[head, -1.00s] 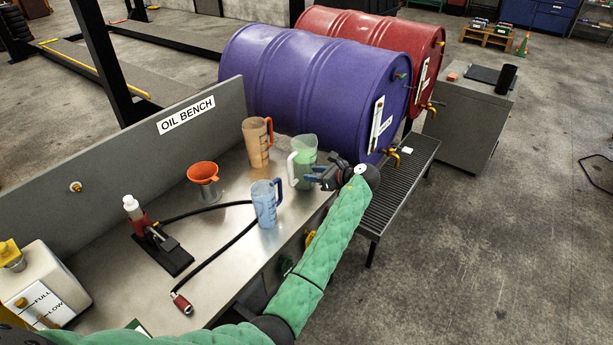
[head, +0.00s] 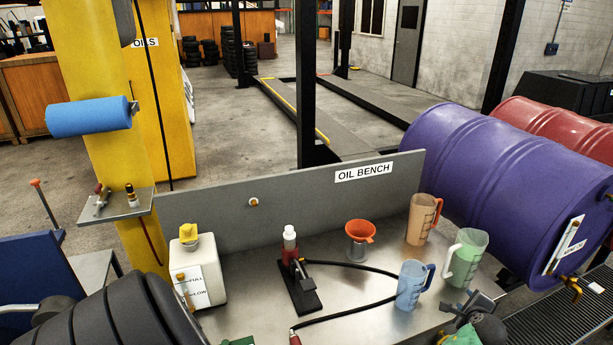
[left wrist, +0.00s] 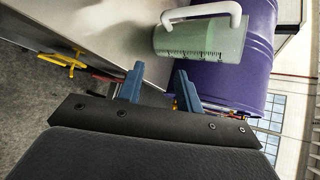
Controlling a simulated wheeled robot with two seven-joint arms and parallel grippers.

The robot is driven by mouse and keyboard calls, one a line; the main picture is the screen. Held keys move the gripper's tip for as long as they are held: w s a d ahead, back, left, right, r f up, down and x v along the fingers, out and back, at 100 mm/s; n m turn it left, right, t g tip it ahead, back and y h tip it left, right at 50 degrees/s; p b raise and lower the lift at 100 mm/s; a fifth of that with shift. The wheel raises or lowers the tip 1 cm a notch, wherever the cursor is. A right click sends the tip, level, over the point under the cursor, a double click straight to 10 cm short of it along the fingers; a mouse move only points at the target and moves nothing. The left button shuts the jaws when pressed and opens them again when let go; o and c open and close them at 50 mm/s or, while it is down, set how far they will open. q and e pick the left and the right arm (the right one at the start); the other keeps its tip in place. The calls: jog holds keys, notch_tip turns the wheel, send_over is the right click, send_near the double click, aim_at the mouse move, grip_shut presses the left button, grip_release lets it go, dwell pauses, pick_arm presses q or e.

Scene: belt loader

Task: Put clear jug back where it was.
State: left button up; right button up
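The jug with a white handle (head: 466,258) looks clear with a green tint. It stands upright at the right end of the oil bench (head: 240,318). My left gripper (head: 478,302) is just in front of it, near the bench's front edge. In the left wrist view the blue fingers (left wrist: 158,72) are apart with nothing between them, and the jug (left wrist: 200,40) is beyond the tips, apart from them. A blue jug (head: 411,285) and an orange jug (head: 423,219) stand close by. My right gripper is not in view.
A purple drum (head: 500,185) lies right of the bench, above a dark grate (head: 560,320). An orange funnel (head: 360,232), a black-based pump tool (head: 298,285) with a hose and a white container (head: 198,270) are on the bench. Bare bench shows around the hose.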

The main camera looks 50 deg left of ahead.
pick_arm(q)
jog(key=s+f+n+g+h, duration=0.1)
jog(key=s+f+n+h, duration=0.1)
jog(key=s+f, duration=0.95)
jog(key=s+d+f+n+g+h, duration=0.1)
jog(key=s+f+n+g+h, duration=0.3)
jog(key=f, duration=1.5)
jog(key=s+f+n+t, duration=0.1)
jog(key=s+f, duration=0.9)
jog(key=f, duration=0.5)
jog(key=s+a+f+n+g, duration=0.1)
jog(key=s+a+f+n, duration=0.1)
jog(key=s+f, duration=0.5)
jog(key=s+a+f+n+g, duration=0.2)
jog(key=s+f, duration=0.6)
jog(key=s, duration=0.9)
jog(key=s+a+f+n+g, duration=0.1)
jog(key=s+a+f+n, duration=0.1)
jog(key=s+f, duration=0.5)
jog(key=s, duration=0.5)
jog(key=shift+s+f+n+g+h, duration=0.25)
jog(key=shift+s+n+g+h, duration=0.05)
jog(key=shift+n, duration=0.1)
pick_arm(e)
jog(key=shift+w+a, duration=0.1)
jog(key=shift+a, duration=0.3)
